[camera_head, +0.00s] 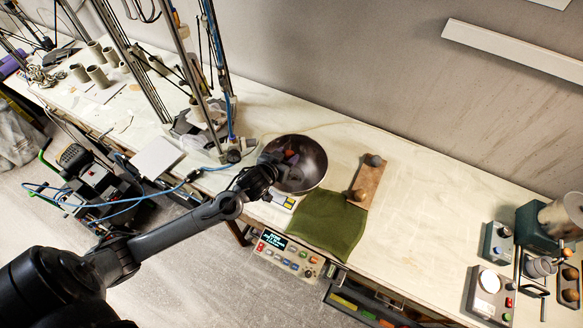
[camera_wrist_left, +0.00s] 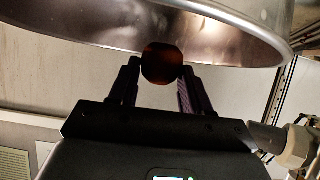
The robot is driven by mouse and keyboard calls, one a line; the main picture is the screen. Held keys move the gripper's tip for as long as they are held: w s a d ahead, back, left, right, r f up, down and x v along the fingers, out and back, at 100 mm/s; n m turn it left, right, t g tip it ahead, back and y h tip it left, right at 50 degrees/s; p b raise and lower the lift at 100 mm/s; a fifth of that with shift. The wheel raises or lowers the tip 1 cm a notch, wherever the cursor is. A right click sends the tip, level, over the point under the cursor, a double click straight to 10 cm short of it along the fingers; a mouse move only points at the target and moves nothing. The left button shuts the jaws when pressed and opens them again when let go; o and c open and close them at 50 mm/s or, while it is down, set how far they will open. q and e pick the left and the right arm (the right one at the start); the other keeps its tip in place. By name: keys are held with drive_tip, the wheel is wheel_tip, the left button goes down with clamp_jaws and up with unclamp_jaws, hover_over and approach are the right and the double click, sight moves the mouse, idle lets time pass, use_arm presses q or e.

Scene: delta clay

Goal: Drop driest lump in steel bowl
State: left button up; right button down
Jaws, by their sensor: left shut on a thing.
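The steel bowl (camera_head: 313,168) stands on the bench near its front edge, and its shiny rim and wall fill the top of the left wrist view (camera_wrist_left: 230,45). My left gripper (camera_head: 272,163) is at the bowl's left side, with its tips reaching over the rim. In the left wrist view its fingers (camera_wrist_left: 160,82) are shut on a dark reddish-brown round lump (camera_wrist_left: 161,62), which overlaps the bowl's rim in the picture. Two other lumps, a grey one (camera_head: 373,160) and a brown one (camera_head: 357,195), sit on a wooden board (camera_head: 367,179). My right gripper is not in view.
A green cloth (camera_head: 328,224) hangs over the bench edge in front of the bowl. A tall frame machine (camera_head: 205,110) stands close left of the bowl. A scale (camera_head: 489,283) and several tools are at the far right. The bench right of the board is clear.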

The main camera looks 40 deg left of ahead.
use_arm(q)
drive_tip(key=shift+f, duration=0.1)
drive_tip(key=o, duration=1.2)
drive_tip(key=shift+c, duration=0.2)
drive_tip(key=v, duration=1)
drive_tip(key=shift+s+b, duration=0.35)
drive_tip(key=shift+b, duration=0.05)
